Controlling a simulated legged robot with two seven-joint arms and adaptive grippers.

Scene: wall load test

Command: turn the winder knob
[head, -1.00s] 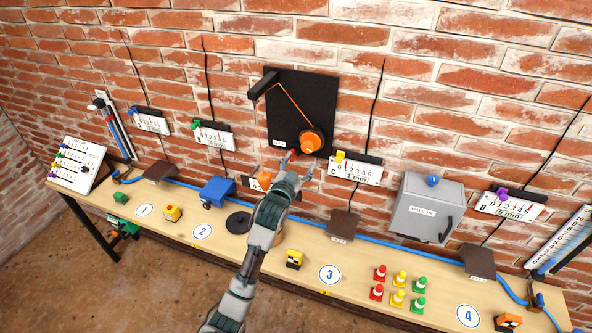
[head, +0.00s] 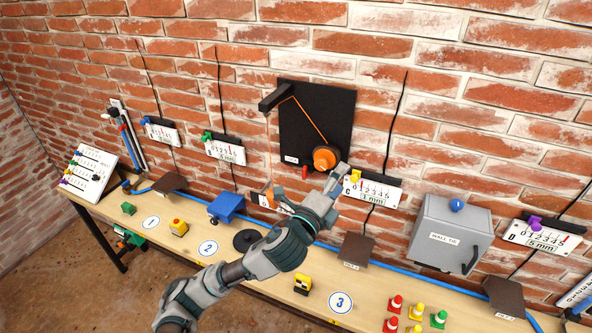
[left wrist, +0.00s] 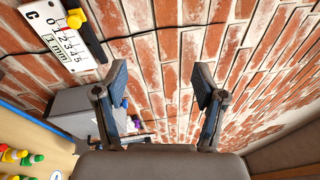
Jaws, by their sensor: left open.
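The orange round winder knob (head: 325,157) sits at the lower right of a black wall panel (head: 318,110). An orange cord runs from the knob up to a black arm (head: 275,97) at the panel's top left. A small red piece (head: 305,172) shows just below and left of the knob. My left gripper (head: 340,180) is just below and right of the knob, near gauge C (head: 372,190). The left wrist view shows its two fingers (left wrist: 161,85) apart with nothing between them. The knob is not in that view. My right gripper is in neither view.
Gauge C, with a yellow clip, also shows in the left wrist view (left wrist: 62,35). A grey wall box (head: 450,232) is to the right.

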